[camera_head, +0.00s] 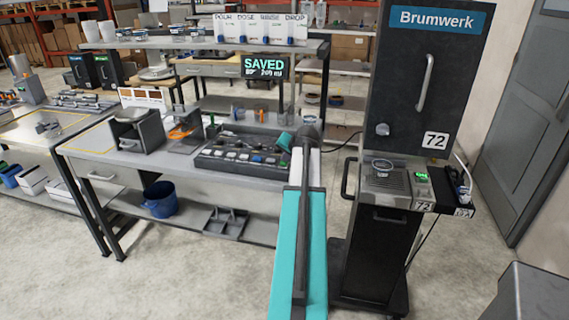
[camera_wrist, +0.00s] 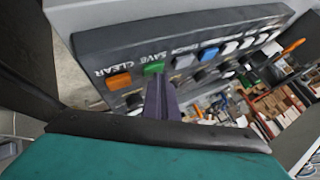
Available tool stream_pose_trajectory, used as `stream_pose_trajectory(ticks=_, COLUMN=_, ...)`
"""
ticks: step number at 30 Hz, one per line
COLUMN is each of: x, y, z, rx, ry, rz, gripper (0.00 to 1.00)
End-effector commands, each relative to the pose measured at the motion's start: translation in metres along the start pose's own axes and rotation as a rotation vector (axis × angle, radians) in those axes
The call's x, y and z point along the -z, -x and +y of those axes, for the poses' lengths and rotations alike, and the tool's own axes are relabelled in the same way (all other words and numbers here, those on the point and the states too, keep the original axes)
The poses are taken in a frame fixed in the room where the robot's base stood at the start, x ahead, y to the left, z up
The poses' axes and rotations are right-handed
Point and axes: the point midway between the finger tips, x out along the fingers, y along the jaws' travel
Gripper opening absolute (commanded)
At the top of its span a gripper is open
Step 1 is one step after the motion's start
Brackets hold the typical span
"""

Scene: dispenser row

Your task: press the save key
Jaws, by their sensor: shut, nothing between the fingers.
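The control panel (camera_head: 240,157) is a dark box with rows of keys on the workbench. In the wrist view the save key (camera_wrist: 154,68) is green, with SAVE printed beside it. The orange CLEAR key (camera_wrist: 118,81) sits next to it. My gripper (camera_wrist: 160,92) is shut and empty, its fingertips right at the lower edge of the save key; I cannot tell whether they touch it. In the head view my wrist hangs over the panel's right end and the fingertips are hard to make out. The display (camera_head: 264,67) above the bench reads SAVED in green, with 200 ml below.
A black Brumwerk dispenser (camera_head: 404,110) stands to the right of my arm, with a cup on its tray. A dark holder (camera_head: 138,130) and an orange item (camera_head: 182,132) stand left of the panel. A blue bucket (camera_head: 160,199) sits on the lower shelf.

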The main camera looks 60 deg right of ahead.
Motion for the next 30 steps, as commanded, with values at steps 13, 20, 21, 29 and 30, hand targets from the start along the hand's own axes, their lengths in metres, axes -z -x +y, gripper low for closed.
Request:
stream_pose_trajectory(ticks=13, x=0.003, y=0.004, z=-0.003, rx=-0.001, ry=0.0, rz=-0.001, gripper=0.0)
stream_pose_trajectory(ticks=20, x=0.008, y=0.011, z=-0.008, rx=-0.001, ry=0.0, rz=0.0, gripper=0.0)
stream_pose_trajectory(ticks=21, x=0.008, y=0.011, z=-0.008, rx=-0.001, ry=0.0, rz=0.0, gripper=0.0)
stream_pose_trajectory(ticks=29, x=0.009, y=0.012, z=-0.009, rx=-0.001, ry=0.0, rz=0.0, gripper=0.0)
stream_pose_trajectory(ticks=30, x=0.009, y=0.012, z=-0.009, rx=-0.001, ry=0.0, rz=0.0, gripper=0.0)
